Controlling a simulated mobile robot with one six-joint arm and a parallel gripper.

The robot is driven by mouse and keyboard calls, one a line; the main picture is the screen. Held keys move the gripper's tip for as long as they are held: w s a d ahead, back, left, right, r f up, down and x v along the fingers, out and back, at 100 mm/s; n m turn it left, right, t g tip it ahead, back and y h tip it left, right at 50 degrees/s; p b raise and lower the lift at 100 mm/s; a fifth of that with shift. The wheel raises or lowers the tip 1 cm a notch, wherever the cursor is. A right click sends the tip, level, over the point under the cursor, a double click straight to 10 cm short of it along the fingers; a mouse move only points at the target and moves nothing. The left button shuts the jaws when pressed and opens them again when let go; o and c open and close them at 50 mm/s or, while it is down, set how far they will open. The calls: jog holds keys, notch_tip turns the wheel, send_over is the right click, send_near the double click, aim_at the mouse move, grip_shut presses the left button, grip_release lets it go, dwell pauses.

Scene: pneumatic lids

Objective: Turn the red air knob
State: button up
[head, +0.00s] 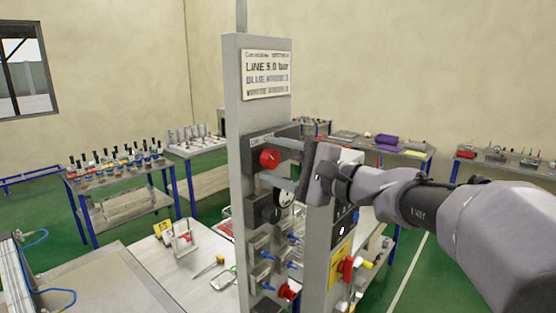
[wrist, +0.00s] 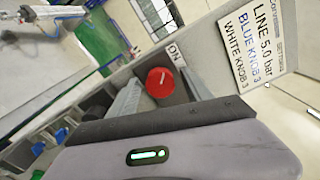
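The red air knob (head: 269,158) is round and sits on a dark plate high on the grey upright panel (head: 243,100). In the wrist view the red knob (wrist: 160,82) carries a pale mark and sits beside a label reading "ON" (wrist: 173,52). My gripper (head: 272,161) reaches in from the right. Its fingers are apart, one above and one below the knob in the head view. In the wrist view the gripper (wrist: 161,80) has one finger on each side of the knob, with gaps showing. I cannot tell whether the tips reach past its face.
A sign (head: 266,74) above the knob reads "LINE 5.0 bar". A gauge (head: 284,197) and small valves with blue fittings sit lower on the panel. A yellow plate with a red handle (head: 346,268) is at lower right. Cluttered benches stand behind.

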jog(key=shift+w, duration=0.1)
grip_shut()
jog(key=shift+m, duration=0.4)
jog(key=m+p, duration=0.1)
jog(key=m, duration=0.3)
jog(key=shift+r, duration=0.1)
jog(key=m+p, duration=0.2)
jog(key=m, duration=0.2)
jog(key=shift+m+p, duration=0.3)
jog(key=m+p, duration=0.3)
jog(key=m, duration=0.1)
jog(key=shift+r, duration=0.15)
jog(key=m+p, duration=0.3)
jog(key=m, duration=0.1)
jog(key=shift+p, duration=0.4)
jog(key=shift+m, duration=0.4)
